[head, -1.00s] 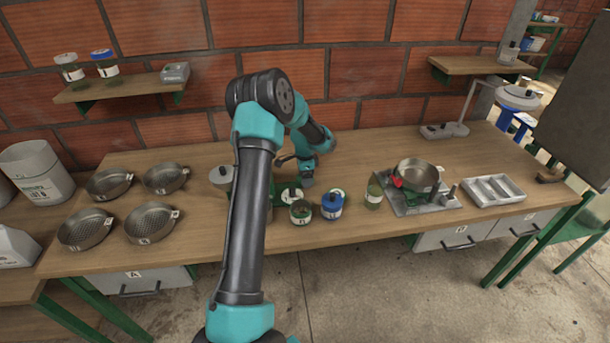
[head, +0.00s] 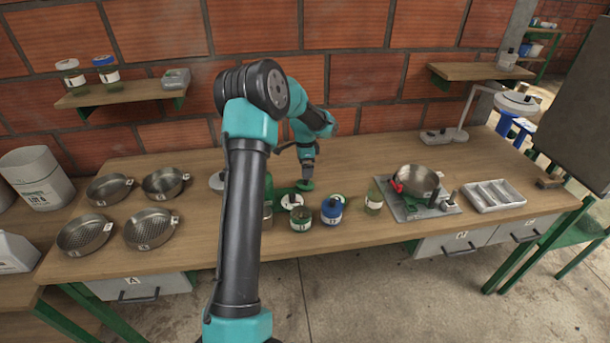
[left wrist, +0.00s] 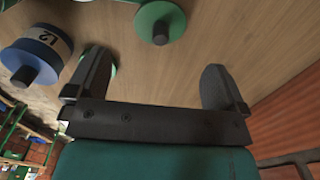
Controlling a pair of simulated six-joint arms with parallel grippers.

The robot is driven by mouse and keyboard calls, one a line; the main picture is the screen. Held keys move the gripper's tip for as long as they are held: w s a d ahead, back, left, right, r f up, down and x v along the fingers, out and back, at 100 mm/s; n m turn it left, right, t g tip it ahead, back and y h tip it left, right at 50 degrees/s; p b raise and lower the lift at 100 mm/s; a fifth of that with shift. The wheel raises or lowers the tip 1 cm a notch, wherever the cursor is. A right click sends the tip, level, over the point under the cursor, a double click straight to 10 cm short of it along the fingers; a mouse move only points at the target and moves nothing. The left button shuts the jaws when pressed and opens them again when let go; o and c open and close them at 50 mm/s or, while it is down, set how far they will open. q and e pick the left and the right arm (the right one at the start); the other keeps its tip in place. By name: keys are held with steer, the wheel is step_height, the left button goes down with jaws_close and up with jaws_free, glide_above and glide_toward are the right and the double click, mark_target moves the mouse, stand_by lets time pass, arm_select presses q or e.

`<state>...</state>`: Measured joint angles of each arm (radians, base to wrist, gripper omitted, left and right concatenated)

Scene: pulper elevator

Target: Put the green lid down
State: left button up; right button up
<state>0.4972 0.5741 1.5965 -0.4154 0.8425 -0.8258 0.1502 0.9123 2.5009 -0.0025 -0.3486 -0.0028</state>
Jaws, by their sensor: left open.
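My left gripper (head: 307,178) is open and empty, pointing down over the middle of the table. A green lid (head: 305,186) with a dark knob is just below the fingertips in the head view. The green lid also shows in the left wrist view (left wrist: 160,22), at the top edge beyond the gap between the open fingers, and neither finger touches it. It appears to lie on the wooden table. My own arm hides part of the table to the left of it. My right gripper is not in view.
A blue-lidded jar (head: 332,208), a labelled green jar (head: 300,217) and a glass jar (head: 374,201) stand near the front edge. Several metal pans (head: 150,228) are at left. A steel bowl (head: 414,180) and a divided tray (head: 494,196) are at right.

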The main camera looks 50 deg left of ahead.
arm_select(q)
steer(key=shift+r, duration=2.25)
